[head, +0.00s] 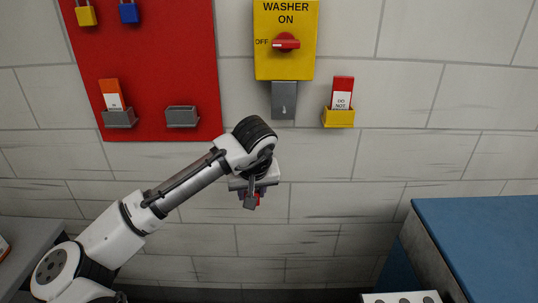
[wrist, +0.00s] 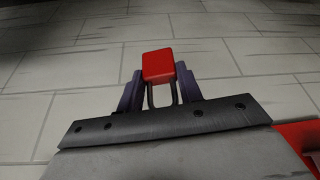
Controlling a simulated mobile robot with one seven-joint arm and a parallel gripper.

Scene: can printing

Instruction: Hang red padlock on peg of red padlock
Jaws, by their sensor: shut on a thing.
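The red padlock (wrist: 158,66) is between the two fingers of my gripper (wrist: 159,88) in the wrist view. Its red body sticks out past the fingertips, and its grey shackle points back toward my wrist. The red board (head: 165,70) is to the upper left of my gripper. The peg for the red padlock cannot be made out; the board's top is cut off.
A yellow padlock (head: 86,15) and a blue padlock (head: 129,12) hang on the board. Grey holders (head: 182,117) stick out lower down. A yellow washer switch box (head: 285,60) and a yellow tag holder (head: 339,118) are on the wall. A blue-topped surface (head: 480,235) stands right.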

